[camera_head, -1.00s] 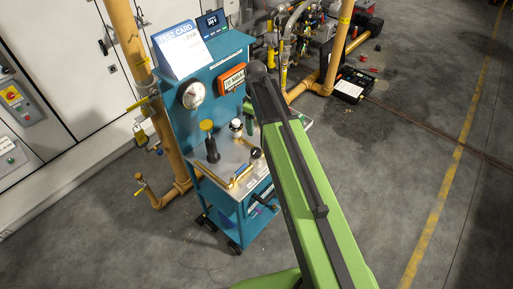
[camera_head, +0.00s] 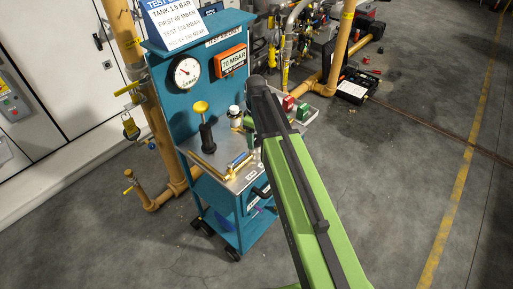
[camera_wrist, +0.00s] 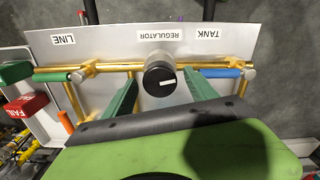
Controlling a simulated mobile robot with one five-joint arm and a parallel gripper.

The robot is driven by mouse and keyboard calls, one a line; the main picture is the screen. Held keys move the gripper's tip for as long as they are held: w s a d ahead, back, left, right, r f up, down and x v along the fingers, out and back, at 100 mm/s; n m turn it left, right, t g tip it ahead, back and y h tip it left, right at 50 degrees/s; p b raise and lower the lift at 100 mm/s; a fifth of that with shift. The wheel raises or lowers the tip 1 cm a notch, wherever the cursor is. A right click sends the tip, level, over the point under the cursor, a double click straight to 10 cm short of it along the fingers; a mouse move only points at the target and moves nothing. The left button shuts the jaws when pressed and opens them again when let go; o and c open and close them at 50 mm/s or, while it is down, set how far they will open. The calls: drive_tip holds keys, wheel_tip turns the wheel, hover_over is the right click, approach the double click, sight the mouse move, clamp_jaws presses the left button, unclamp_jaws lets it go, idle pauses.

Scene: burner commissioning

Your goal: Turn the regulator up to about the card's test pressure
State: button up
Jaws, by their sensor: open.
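The black regulator knob (camera_wrist: 160,78) with a white pointer mark stands on the pipe by the REGULATOR label (camera_wrist: 161,34) in the wrist view. My gripper (camera_wrist: 161,84) is open, one green finger on each side of the knob. I see gaps and cannot tell any contact. In the head view my arm hides the knob and most of the gripper. The test card (camera_head: 177,22) tops the blue panel; its small lines seem to read TANK 1.5 BAR, FIRST 60 MBAR, TEST 150 MBAR. The round gauge (camera_head: 187,72) has its needle toward upper left. An orange sign (camera_head: 231,60) reads 70 MBAR.
Beside the knob are a blue valve handle (camera_wrist: 220,73) near TANK and a green handle (camera_wrist: 50,77) near LINE. A yellow-topped black plunger (camera_head: 206,128) and white-capped item (camera_head: 234,112) stand on the cart. A red FAIL block (camera_wrist: 27,106) lies in a side tray.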

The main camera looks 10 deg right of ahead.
drive_tip(key=shift+f, duration=0.55)
drive_tip(key=shift+r, duration=0.1)
drive_tip(key=c, duration=1.4)
drive_tip(key=shift+m, duration=0.4)
drive_tip(key=m, duration=0.5)
drive_tip(key=shift+m, duration=0.3)
drive_tip(key=m, duration=0.5)
drive_tip(key=shift+m, duration=0.3)
